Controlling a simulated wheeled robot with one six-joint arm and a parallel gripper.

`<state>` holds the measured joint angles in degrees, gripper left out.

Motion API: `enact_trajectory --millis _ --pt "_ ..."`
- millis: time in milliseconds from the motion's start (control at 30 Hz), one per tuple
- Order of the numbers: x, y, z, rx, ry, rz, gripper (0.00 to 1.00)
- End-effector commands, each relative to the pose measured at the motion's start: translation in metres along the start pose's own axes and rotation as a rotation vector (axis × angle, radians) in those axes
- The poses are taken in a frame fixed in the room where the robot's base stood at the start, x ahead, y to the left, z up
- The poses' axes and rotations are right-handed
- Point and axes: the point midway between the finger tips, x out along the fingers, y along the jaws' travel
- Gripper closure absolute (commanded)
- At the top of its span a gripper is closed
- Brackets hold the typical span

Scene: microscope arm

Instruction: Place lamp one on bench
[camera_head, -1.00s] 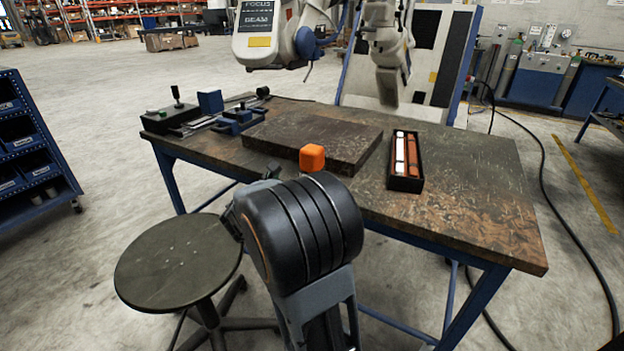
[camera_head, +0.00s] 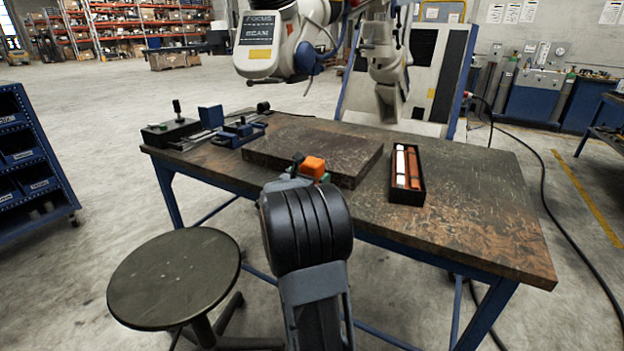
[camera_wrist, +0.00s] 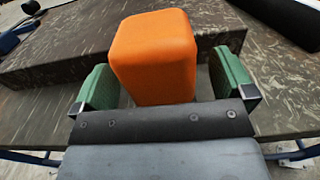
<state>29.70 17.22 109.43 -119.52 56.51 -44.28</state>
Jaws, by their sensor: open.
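An orange block (camera_head: 313,165) with rounded edges is by the front edge of the bench (camera_head: 470,215), in front of a thick dark slab. In the wrist view the block (camera_wrist: 155,55) stands between the green fingertips of my gripper (camera_wrist: 166,82). The gripper is open, and a gap shows on each side of the block. In the head view my arm partly hides the gripper and the block's lower part. No object is labelled lamp one, and I cannot tell whether the orange block is it.
The dark slab (camera_head: 318,148) lies mid-bench. A black box (camera_head: 406,193) with a white and an orange-red rod stands right of it. Blue and black fixtures (camera_head: 205,125) fill the left end. A white machine (camera_head: 283,40) hangs behind. A stool (camera_head: 175,278) stands front left. The bench's right end is clear.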

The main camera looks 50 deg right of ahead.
Motion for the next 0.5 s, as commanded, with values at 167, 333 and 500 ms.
enact_trajectory --millis 167,333,500 --pt "0.018 0.0 -0.001 0.0 0.0 0.0 0.0" --pt "0.022 0.0 0.0 -0.001 0.0 0.002 0.0" --pt "0.022 0.0 0.0 0.0 0.0 0.002 0.02"
